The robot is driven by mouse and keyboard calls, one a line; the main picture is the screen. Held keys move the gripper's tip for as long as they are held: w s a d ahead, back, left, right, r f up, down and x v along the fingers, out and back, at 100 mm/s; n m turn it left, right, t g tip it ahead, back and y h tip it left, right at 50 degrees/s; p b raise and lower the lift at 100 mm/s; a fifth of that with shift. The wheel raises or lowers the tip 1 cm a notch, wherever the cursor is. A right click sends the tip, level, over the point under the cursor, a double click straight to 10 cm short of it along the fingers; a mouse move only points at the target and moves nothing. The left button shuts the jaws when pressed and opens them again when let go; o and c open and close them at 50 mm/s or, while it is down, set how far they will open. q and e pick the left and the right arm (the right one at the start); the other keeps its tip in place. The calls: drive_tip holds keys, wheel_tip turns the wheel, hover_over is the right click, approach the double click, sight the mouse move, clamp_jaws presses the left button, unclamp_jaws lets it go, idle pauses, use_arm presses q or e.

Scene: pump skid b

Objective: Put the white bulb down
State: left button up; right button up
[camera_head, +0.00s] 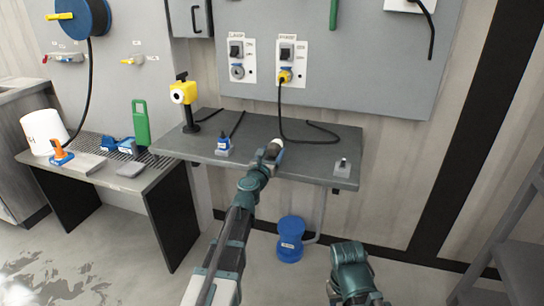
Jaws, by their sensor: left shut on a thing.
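The white bulb (276,142) is small and pale and sits at the tip of my left gripper (270,153). My left gripper is shut on it, over the front middle part of the dark grey bench (310,167). The jaws hide part of the bulb. I cannot tell whether the bulb touches the bench top. Part of my right arm shows at the bottom right, but its gripper is not seen.
A black cable (283,120) hangs from the yellow plug (285,76). A blue drum (290,238) is below.

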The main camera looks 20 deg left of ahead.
use_arm(q)
drive_tip(key=shift+f, duration=0.1)
drive_tip(key=o, duration=0.7)
drive_tip(key=shift+r, duration=0.2)
drive_tip(key=s, duration=1.2)
drive_tip(key=shift+a, duration=0.2)
